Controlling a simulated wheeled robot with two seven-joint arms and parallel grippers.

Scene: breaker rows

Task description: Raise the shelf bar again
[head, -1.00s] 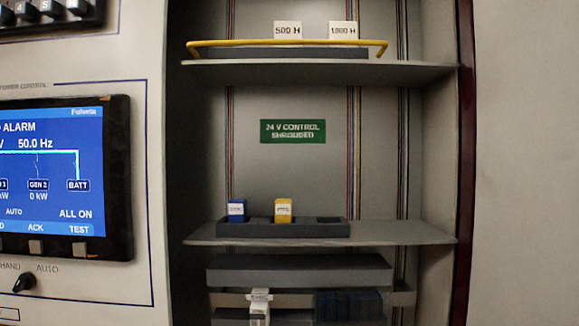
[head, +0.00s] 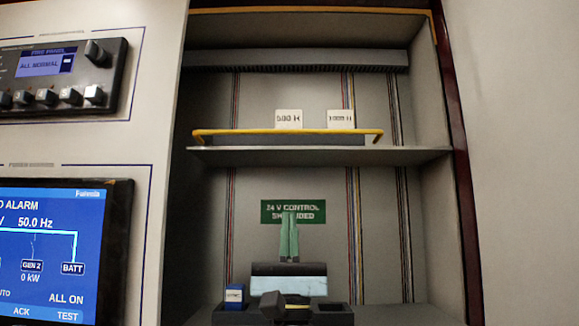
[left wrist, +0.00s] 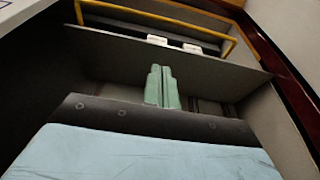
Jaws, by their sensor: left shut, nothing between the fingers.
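The yellow shelf bar (head: 285,131) runs along the front of the upper shelf (head: 320,154), its ends bending toward the shelf. It also shows in the left wrist view (left wrist: 160,17), across the shelf front ahead of the fingers. My left gripper (head: 289,215) points upward in front of the cabinet, below the upper shelf in the picture. Its green fingers are together and empty, apart from the bar; they show in the left wrist view (left wrist: 161,70). My right gripper is in neither view.
Two white blocks, marked 500 H (head: 289,119) and 1000 H (head: 341,119), stand behind the bar. A green sign (head: 270,211) is partly covered by my fingers. A dark cabinet side post (head: 455,150) stands at right.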

